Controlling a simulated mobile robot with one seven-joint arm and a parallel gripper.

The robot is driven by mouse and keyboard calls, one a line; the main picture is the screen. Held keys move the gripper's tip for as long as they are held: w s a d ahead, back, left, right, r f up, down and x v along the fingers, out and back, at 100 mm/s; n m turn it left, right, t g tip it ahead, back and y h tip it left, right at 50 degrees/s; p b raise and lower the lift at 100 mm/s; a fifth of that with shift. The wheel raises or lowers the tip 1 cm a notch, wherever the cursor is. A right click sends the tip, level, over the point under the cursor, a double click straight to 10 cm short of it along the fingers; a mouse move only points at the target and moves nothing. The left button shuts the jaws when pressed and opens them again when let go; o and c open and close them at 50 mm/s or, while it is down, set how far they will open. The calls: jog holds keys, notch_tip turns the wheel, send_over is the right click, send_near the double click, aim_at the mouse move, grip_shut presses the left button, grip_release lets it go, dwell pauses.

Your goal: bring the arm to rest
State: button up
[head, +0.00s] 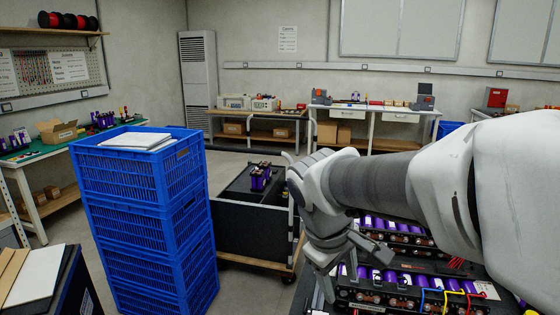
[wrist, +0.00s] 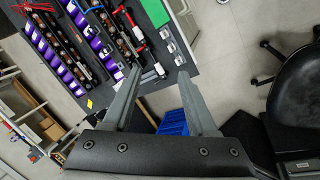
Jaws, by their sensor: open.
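My arm (head: 375,185) reaches in from the right edge of the head view, with its wrist bent downward. My gripper (head: 355,272) hangs over the near edge of the bench with the battery packs. In the wrist view my gripper (wrist: 158,75) shows two grey fingers spread apart with nothing between them. Below and beyond the fingers lie the packs of purple cells (wrist: 85,45) with copper-coloured parts; they also show in the head view (head: 405,278). The fingers appear apart from the packs, but the exact height cannot be told.
A tall stack of blue crates (head: 135,225) stands at left, with white sheets on top. A black cart (head: 250,228) carrying purple cells stands behind my gripper. A black chair seat (wrist: 300,95) shows in the wrist view. Open floor (head: 225,170) lies between crates and back benches.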

jog(key=s+d+r+m+t+y, duration=0.1)
jog(key=s+d+m+t+y, duration=0.25)
jog(key=s+m, duration=0.6)
notch_tip(320, 180, up, 13)
jog(key=s+n+p, duration=0.2)
jog(key=s+p, duration=0.1)
jog(key=p, duration=0.9)
jog(key=shift+d+g+h+p, duration=0.15)
jog(key=shift+g+h+p, duration=0.15)
jog(key=shift+g+h, duration=0.05)
jog(key=shift+w+f, duration=0.1)
jog(key=shift+f, duration=0.05)
jog(key=shift+a+n, duration=0.25)
jog(key=shift+a, duration=0.1)
